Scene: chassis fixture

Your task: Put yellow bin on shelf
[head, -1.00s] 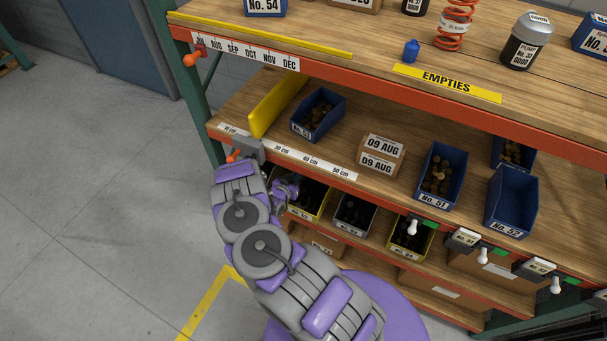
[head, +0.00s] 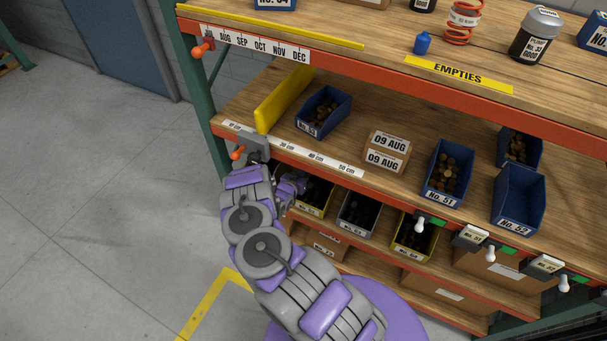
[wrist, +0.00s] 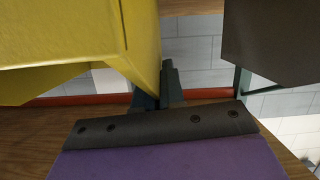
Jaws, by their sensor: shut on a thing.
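A yellow bin (head: 313,209) with dark contents stands on the lower shelf at the left, just right of my gripper (head: 298,185). In the wrist view a large yellow wall, which looks like this bin (wrist: 75,40), fills the left side. My gripper (wrist: 168,82) is shut at its right edge, with the fingers close together; the exact contact is partly hidden. The wooden shelf above (head: 350,135) has a yellow upright divider (head: 282,98) at its left end. A second yellow bin (head: 412,252) stands further right on the lower shelf.
A grey bin (head: 352,229) stands between the yellow bins. The shelf above holds several blue bins (head: 520,195) and a cardboard box (head: 386,153). A grey fixture with an orange knob (head: 238,153) sits on its front rail. A dark surface (wrist: 270,45) shows right in the wrist view.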

